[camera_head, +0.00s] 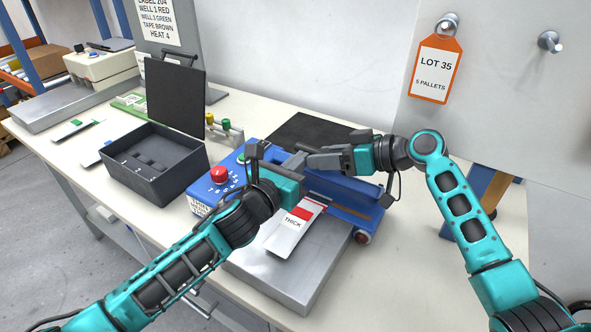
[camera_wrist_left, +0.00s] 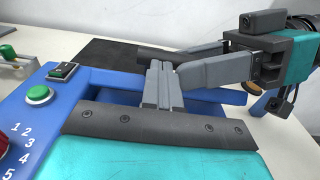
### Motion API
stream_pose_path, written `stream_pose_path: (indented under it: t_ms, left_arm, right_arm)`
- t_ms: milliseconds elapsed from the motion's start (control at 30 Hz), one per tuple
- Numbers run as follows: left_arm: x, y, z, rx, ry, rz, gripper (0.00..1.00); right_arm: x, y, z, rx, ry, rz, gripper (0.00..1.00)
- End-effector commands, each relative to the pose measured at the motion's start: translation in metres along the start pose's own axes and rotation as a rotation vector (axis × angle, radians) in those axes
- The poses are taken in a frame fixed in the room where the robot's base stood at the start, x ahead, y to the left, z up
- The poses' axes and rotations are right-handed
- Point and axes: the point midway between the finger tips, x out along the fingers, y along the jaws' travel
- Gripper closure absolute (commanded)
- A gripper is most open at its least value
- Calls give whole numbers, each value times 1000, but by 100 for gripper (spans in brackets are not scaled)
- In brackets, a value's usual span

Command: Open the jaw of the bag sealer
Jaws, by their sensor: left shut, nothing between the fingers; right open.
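The bag sealer is a blue machine with a red knob (camera_head: 219,174) on its left end and a long blue bar (camera_head: 345,197) to the right. My left gripper (camera_head: 298,161) is shut and empty over the middle of the sealer; its two fingers (camera_wrist_left: 164,84) lie together in the left wrist view. My right gripper (camera_head: 312,155) comes in from the right, open, with its fingertips close beside the left fingers. Its fingers also show in the left wrist view (camera_wrist_left: 180,65). The grippers hide part of the bar, and I cannot tell whether the jaw is raised.
A pouch marked THICK (camera_head: 291,229) lies on the steel platform (camera_head: 308,276) in front of the sealer. An open black case (camera_head: 152,180) stands to the left. A dark mat (camera_head: 312,129) lies behind. An orange LOT 35 tag (camera_head: 435,69) hangs on the wall panel.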

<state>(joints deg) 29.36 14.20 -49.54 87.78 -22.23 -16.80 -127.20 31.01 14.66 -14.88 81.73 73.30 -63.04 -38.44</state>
Motion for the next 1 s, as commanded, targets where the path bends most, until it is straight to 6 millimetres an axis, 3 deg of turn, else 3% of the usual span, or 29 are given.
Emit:
stream_pose_path:
  t_ms: [600,1000]
  left_arm:
    - [0,0,-3,-1,6,0,100]
    - [-5,-1,-8,-4,7,0,100]
  right_arm:
    - [-75,0,2,0,-5,3,52]
    - [-81,0,0,-1,-2,3,52]
